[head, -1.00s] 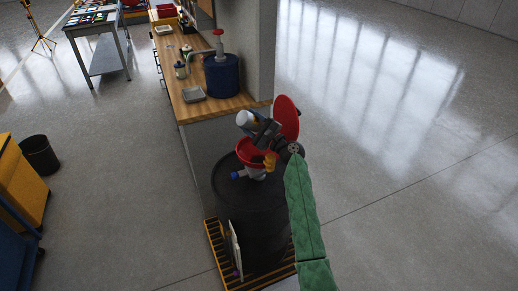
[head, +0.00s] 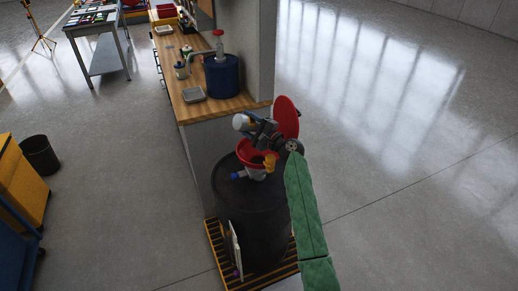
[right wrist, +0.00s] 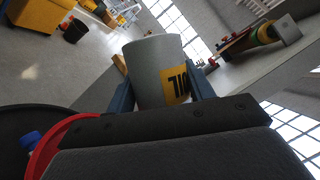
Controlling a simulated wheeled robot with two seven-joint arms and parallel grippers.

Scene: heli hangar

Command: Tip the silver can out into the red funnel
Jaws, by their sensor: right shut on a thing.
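The silver can (head: 241,122) is held in my right gripper (head: 250,126), tilted over onto its side just above the red funnel. In the right wrist view the can (right wrist: 153,58), with a yellow and black label, sits between the two fingers of the gripper (right wrist: 163,90). The red funnel (head: 246,157) stands on top of a black drum (head: 250,213), its round red lid (head: 287,114) raised behind my gripper. Part of the funnel's red rim (right wrist: 45,145) shows at the lower left of the wrist view. The can's contents are not visible. My left gripper is out of view.
A blue-capped fitting (head: 237,176) is on the drum top. The drum stands on a yellow-edged grate (head: 218,255). Open floor lies to the right.

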